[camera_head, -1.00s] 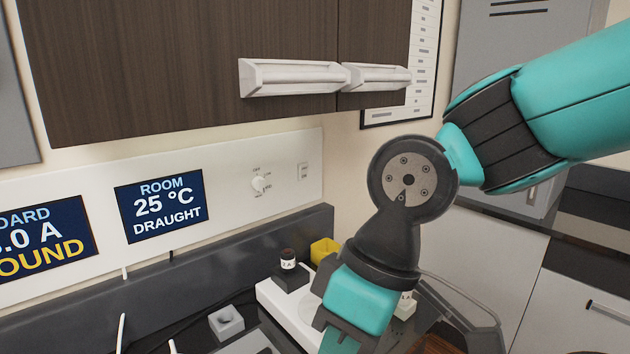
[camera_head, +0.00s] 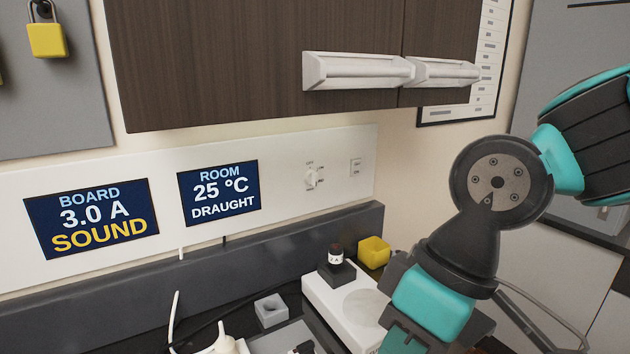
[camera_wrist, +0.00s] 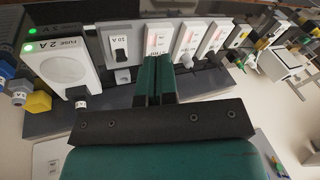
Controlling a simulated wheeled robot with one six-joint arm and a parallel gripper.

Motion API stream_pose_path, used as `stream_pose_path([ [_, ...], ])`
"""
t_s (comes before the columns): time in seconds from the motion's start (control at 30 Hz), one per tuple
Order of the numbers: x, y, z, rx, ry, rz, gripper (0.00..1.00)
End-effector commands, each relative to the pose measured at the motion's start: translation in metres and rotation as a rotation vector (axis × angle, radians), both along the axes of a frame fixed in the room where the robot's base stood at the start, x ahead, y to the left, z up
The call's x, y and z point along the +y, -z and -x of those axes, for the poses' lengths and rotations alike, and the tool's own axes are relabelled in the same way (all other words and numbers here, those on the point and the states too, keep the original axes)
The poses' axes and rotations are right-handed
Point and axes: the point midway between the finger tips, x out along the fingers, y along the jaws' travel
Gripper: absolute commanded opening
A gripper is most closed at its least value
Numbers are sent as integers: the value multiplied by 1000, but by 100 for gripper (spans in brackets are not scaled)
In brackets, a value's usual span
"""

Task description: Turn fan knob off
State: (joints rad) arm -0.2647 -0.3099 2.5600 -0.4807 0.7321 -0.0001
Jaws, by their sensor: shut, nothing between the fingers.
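The fan knob (camera_head: 311,177) is a small white rotary knob on the white wall panel in the head view, with small markings around it too small to read. My gripper (camera_wrist: 156,62) shows in the wrist view as two dark green fingers, shut together and empty, in front of a row of white switch modules. In the head view my arm stands to the right of and in front of the knob, well apart from it; the fingertips are cut off by the lower edge there. The knob cannot be made out in the wrist view.
A wall switch (camera_head: 355,167) is right of the knob. Displays (camera_head: 219,192) read ROOM 25 °C DRAUGHT and BOARD 3.0 A SOUND. A cabinet with white handles (camera_head: 358,71) overhangs the panel. A yellow block (camera_head: 374,252) and a grey holder (camera_head: 271,310) stand on the bench below.

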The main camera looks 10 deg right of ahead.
Motion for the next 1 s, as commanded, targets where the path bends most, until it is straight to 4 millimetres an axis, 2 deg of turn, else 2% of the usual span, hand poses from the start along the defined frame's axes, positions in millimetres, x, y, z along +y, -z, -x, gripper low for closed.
stream_pose_path([
  [0.1,0,0,0,0,0,0,2],
  [0.17,0,1,-2,-2,7,-3,16],
  [0.23,3,6,-12,-15,52,-25,32],
  [0.27,4,9,-20,-25,89,-42,39],
  [0.33,10,19,-49,-60,219,-108,55],
  [0.37,12,23,-65,-79,292,-148,62],
  [0.4,15,29,-91,-105,405,-214,65],
  [0.47,14,36,-134,-146,591,-335,65],
  [0.5,11,39,-164,-172,718,-429,65],
  [0.57,1,41,-206,-206,895,-580,65],
  [0.6,-8,41,-232,-225,1002,-683,65],
  [0.7,-37,38,-284,-261,1219,-940,65],
  [0.83,-73,31,-324,-284,1382,-1212,65],
  [0.9,-86,28,-334,-289,1425,-1309,65],
  [1.0,-96,23,-342,-292,1450,-1382,65],
])
